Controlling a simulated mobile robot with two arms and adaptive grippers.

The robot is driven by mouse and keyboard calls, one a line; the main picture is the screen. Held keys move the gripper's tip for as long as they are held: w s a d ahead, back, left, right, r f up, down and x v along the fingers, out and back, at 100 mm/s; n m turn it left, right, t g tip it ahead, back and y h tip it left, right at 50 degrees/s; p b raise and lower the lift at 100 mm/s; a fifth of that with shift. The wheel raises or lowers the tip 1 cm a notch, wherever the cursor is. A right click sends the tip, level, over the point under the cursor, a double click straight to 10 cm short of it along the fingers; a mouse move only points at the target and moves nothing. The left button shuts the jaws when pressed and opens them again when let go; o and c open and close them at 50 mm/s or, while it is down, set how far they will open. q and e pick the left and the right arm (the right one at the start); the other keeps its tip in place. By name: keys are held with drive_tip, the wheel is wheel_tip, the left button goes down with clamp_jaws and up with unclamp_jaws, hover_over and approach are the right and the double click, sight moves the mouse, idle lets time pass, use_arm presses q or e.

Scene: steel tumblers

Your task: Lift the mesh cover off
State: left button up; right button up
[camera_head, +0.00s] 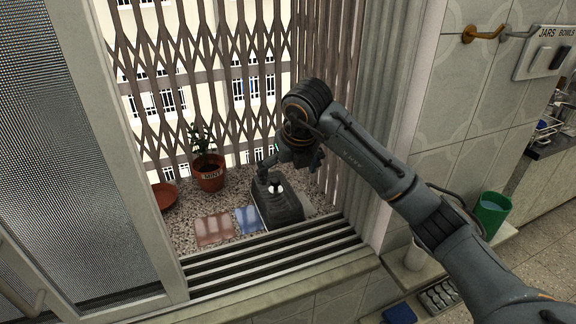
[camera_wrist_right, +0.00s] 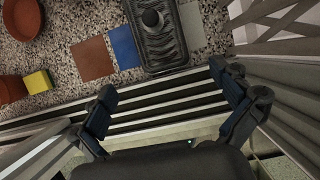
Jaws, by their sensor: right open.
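The mesh cover (camera_head: 280,211) is a dark grey, tapered cover with a small knob on top. It stands on the speckled ledge behind the window tracks, near the right side of the opening. My right gripper (camera_head: 290,163) is above the cover in the head view.
A mint pot (camera_head: 209,178) and a terracotta saucer (camera_head: 165,196) stand left on the ledge. Red (camera_head: 213,229) and blue (camera_head: 247,219) tiles lie beside the cover. A yellow sponge (camera_wrist_right: 39,82) shows in the wrist view. The lattice grille (camera_head: 240,75) stands close behind; window tracks (camera_head: 270,256) run in front.

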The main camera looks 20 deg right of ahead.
sight(281, 199)
drive_tip(key=p+x, duration=0.2)
drive_tip(key=x, duration=0.8)
drive_tip(key=shift+w+a+f, duration=0.1)
drive_tip(key=shift+f, duration=0.15)
drive_tip(key=shift+w+f, duration=0.2)
drive_tip(key=shift+f, duration=0.35)
drive_tip(key=c, duration=1)
drive_tip(key=shift+r, duration=0.1)
drive_tip(key=shift+r+p, duration=2.5)
drive_tip(key=shift+r, duration=1.95)
